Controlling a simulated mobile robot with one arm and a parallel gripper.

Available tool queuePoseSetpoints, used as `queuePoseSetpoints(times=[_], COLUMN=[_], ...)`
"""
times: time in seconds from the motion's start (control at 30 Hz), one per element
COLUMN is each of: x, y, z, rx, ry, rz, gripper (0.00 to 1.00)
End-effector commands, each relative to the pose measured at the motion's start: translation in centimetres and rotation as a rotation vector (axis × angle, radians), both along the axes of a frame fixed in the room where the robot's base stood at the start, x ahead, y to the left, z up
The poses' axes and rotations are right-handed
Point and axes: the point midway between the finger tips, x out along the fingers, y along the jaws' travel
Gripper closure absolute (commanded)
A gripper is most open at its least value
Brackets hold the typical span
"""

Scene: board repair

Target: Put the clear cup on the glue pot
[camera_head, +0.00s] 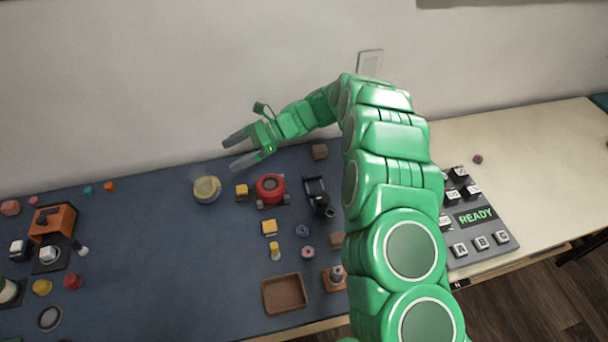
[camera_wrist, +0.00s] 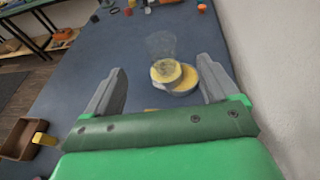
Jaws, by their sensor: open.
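The glue pot (camera_head: 207,192) is a low round pot with yellow contents, standing on the blue mat near its back. The clear cup (camera_wrist: 160,44) is a faint see-through shape at the pot. In the wrist view it overlaps the pot (camera_wrist: 187,82), and a second yellow disc shows through it. I cannot tell whether it rests on the pot or stands just beside it. My gripper (camera_head: 230,155) is open and empty, raised above the mat near the wall. In the wrist view, cup and pot appear between its fingers, apart from them.
The blue mat (camera_head: 150,230) holds a yellow block (camera_head: 242,191), a red round device (camera_head: 270,188) and a black stand (camera_head: 316,195) right of the pot. A brown tray (camera_head: 285,293) lies at the front. An orange device (camera_head: 52,222) stands left. The mat left of the pot is fairly clear.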

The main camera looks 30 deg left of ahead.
Motion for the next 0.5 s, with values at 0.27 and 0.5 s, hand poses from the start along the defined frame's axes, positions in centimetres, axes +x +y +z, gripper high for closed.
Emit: queuePoseSetpoints(times=[0.27, 0.5], x=[0.1, 0.9], y=[-0.5, -4.0], z=[0.6, 4.7], rx=[0.006, 0.043], ry=[-0.008, -0.087], rz=[0.002, 0.027], gripper=[0.12, 0.12])
